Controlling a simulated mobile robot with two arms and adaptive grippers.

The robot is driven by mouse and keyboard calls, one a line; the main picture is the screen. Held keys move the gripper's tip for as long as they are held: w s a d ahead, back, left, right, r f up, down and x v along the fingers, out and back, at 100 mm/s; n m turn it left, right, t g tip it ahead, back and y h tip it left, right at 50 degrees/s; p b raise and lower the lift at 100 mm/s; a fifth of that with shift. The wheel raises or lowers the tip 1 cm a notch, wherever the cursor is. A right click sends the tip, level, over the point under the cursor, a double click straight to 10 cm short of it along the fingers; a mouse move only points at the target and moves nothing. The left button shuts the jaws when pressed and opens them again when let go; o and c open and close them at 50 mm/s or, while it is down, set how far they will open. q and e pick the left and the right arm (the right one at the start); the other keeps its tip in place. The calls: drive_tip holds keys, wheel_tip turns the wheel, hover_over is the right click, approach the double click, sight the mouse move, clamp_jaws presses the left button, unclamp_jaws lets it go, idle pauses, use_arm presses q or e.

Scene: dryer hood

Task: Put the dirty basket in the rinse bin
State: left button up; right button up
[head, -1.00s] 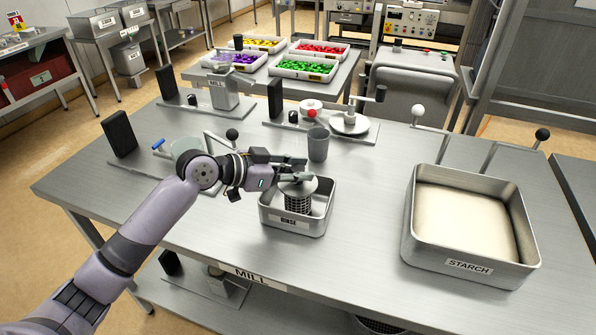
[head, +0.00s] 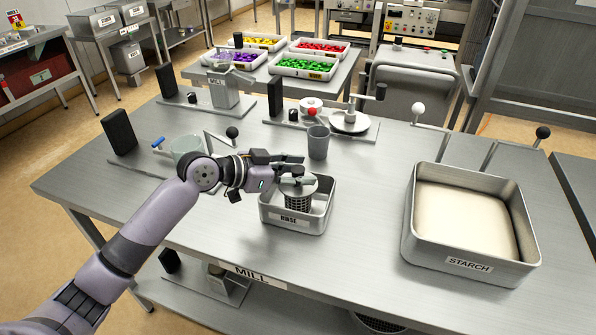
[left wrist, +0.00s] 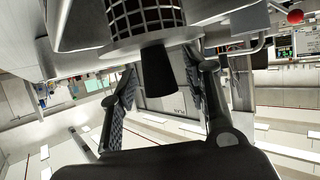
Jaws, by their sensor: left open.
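The dirty basket (head: 297,204), a dark mesh cylinder with a pale round lid and a dark knob, stands upright inside the metal rinse bin (head: 324,222), labelled RINSE. My left gripper (head: 292,168) is open at the lid's knob, above the bin. In the left wrist view, the knob (left wrist: 157,70) lies between the two spread fingers (left wrist: 160,82) with gaps beside it, and the mesh basket (left wrist: 143,18) is beyond it. The basket's bottom is hidden by the bin wall. My right gripper is out of view.
A large starch bin (head: 408,225) stands at the right of the table. A grey cup (head: 318,143) stands just behind the rinse bin. A mill (head: 222,92) and crank-handled devices line the back. The table between the bins is clear.

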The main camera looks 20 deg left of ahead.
use_arm(q)
drive_tip(key=shift+r, duration=0.15)
drive_tip(key=b+v, duration=0.2)
drive_tip(key=v, duration=1)
drive_tip(key=shift+b, duration=0.3)
